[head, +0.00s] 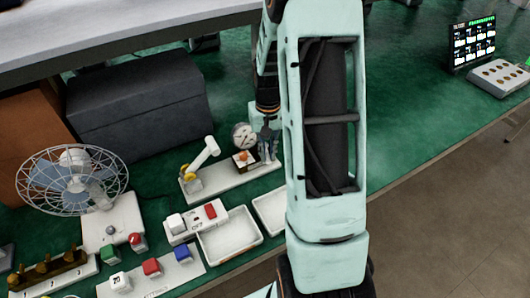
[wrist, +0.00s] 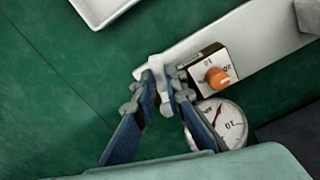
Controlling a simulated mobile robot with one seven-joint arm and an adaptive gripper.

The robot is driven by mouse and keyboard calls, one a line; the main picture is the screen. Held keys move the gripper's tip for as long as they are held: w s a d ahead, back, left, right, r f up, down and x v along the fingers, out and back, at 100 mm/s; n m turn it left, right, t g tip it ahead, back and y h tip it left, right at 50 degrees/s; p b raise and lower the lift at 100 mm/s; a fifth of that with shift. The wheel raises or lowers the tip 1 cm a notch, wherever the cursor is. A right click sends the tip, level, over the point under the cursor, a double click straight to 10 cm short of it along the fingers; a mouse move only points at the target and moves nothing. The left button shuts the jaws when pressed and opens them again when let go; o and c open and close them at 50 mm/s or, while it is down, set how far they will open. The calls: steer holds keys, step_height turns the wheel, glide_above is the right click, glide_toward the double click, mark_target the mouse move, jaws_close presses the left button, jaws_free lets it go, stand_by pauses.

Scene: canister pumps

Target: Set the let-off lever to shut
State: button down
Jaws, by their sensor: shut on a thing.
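My gripper (wrist: 164,88) points down at the end of a white baseplate (wrist: 262,38), with its two blue fingers closed around a small pale piece (wrist: 158,68). This piece looks like the let-off lever; the fingers cover much of it, and its exact setting cannot be read. Beside it is a white box with an orange knob (wrist: 217,76) and a round dial gauge (wrist: 222,122) with a red needle. In the head view my gripper (head: 268,148) is at the right end of the pump's plate, right of the gauge (head: 245,135) and the orange knob (head: 243,156).
A pump with a white handle (head: 204,152) stands on the plate's left part. White trays (head: 230,235), a block with a red button (head: 210,211) and a wire fan (head: 72,180) are nearby. A dark grey box (head: 140,100) stands behind.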

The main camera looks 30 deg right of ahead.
steer(key=d+n, duration=0.1)
steer(key=n, duration=0.1)
steer(key=shift+s+d+n, duration=0.1)
steer(key=shift+n, duration=0.3)
steer(key=d+n, duration=0.1)
steer(key=n, duration=0.1)
steer(key=shift+d+n, duration=0.1)
steer(key=shift+n, duration=0.2)
steer(key=shift+w+d+n, duration=0.2)
steer(key=shift+d+n, duration=0.15)
steer(key=shift+n, duration=0.65)
steer(key=shift+w+d+n, duration=0.2)
steer(key=shift+d+n, duration=0.15)
steer(key=shift+n, duration=0.65)
steer(key=c, duration=2)
jaws_free()
steer(key=shift+o, duration=0.2)
step_height(320, 180, up, 12)
